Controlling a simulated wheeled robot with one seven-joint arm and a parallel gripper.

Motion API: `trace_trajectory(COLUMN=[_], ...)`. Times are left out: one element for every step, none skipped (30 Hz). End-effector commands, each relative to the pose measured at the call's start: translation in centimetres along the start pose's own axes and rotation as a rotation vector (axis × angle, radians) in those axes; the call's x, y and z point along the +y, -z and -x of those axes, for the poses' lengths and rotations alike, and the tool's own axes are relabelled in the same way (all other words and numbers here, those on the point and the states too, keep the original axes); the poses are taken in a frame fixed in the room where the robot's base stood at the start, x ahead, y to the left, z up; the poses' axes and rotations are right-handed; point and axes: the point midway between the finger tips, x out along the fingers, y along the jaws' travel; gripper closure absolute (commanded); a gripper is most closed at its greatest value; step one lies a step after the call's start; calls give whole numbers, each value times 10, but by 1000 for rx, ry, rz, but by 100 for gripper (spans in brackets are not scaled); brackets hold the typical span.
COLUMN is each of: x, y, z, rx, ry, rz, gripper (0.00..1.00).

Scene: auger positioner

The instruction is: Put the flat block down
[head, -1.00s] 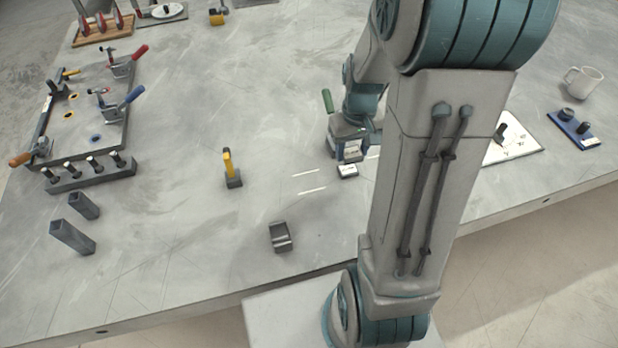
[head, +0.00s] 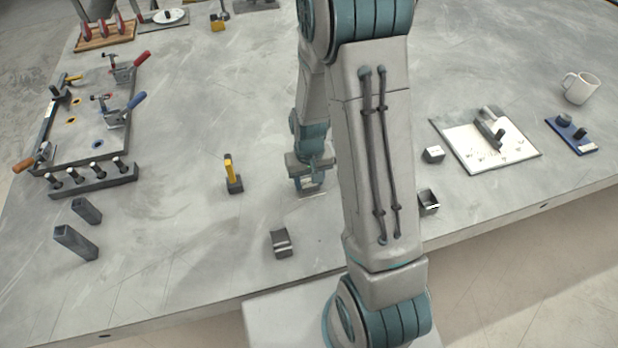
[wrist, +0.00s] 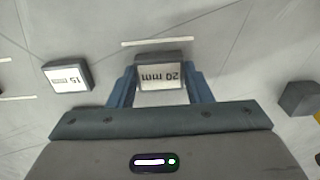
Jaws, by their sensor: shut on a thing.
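The flat block (wrist: 162,74) is dark-edged with a pale top marked "20 mm". It sits between the two blue fingers of my gripper (wrist: 160,88), which is shut on it. In the head view my gripper (head: 310,180) is low over the middle of the table, and the block is hard to make out there. Whether its underside touches the table cannot be told. A white line (wrist: 157,42) on the table runs just beyond the block in the wrist view.
A similar block marked "15" (wrist: 68,77) lies left of my gripper in the wrist view. A yellow-handled tool (head: 232,175) stands left of my gripper, and a dark curved block (head: 281,243) lies nearer the front edge. Table between is clear.

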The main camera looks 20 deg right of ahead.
Motion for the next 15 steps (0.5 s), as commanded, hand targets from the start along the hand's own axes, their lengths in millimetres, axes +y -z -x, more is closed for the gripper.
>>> trace_trajectory(x=[0, 0, 0, 0, 0, 0, 0, 0, 0, 0, 0, 0, 0, 0, 0], y=[0, 0, 0, 0, 0, 0, 0, 0, 0, 0, 0, 0, 0, 0, 0], z=[0, 0, 0, 0, 0, 0, 0, -1, -3, -4, -5, -4, -3, -3, -3], rx=[2, 2, 2, 2, 2, 2, 2, 2, 2, 2, 2, 1, 1, 1, 1], ry=[0, 0, 0, 0, 0, 0, 0, 0, 0, 0, 0, 0, 0, 0, 0], rz=[0, 0, 0, 0, 0, 0, 0, 0, 0, 0, 0, 0, 0, 0, 0], gripper=[87, 87, 87, 87, 87, 87, 87, 87, 87, 87, 87, 47, 38, 33, 33])
